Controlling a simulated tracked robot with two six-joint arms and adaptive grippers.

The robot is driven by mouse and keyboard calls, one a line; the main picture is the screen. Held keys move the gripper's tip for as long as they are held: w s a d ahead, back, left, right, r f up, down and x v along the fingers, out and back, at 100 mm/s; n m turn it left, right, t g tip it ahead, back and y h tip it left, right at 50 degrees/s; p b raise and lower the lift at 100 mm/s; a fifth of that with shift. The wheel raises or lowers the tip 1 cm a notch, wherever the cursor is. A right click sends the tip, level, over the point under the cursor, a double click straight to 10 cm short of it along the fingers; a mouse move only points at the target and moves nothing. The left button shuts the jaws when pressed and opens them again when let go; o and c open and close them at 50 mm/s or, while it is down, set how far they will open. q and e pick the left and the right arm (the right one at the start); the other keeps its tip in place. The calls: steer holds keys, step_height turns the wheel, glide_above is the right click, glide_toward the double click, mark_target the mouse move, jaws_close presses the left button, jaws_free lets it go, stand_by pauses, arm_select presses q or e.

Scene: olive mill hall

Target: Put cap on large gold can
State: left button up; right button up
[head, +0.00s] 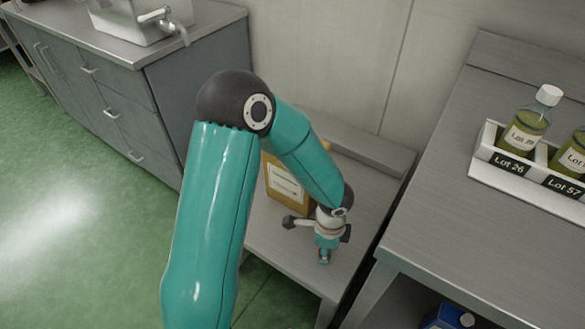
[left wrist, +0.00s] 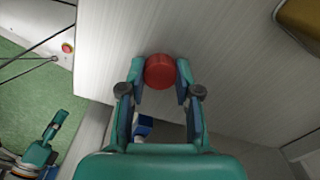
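The gold can (head: 287,190) with a pale label stands on the low metal table, partly hidden behind my left arm. Its top is hidden. A corner of a gold thing, likely the can, shows at the upper right of the left wrist view (left wrist: 302,22). My left gripper (head: 324,258) points down over the table, in front of the can. In the left wrist view its fingertips (left wrist: 160,76) close on both sides of a round red cap (left wrist: 160,70). What looks like my right gripper (left wrist: 50,135) shows at the lower left there, its fingers unclear.
The low table (head: 290,255) has bare room around the gripper. A higher bench (head: 450,220) on the right carries a white rack (head: 540,190) with oil bottles (head: 525,130). A blue container (head: 447,318) stands below it. Grey cabinets (head: 110,100) stand left.

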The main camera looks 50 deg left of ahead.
arm_select(q)
steer(key=shift+c, duration=0.5)
steer(key=shift+r+p, duration=2.5)
steer(key=shift+r, duration=0.55)
step_height(320, 180, up, 6)
steer(key=p, duration=0.4)
steer(key=shift+p, duration=0.4)
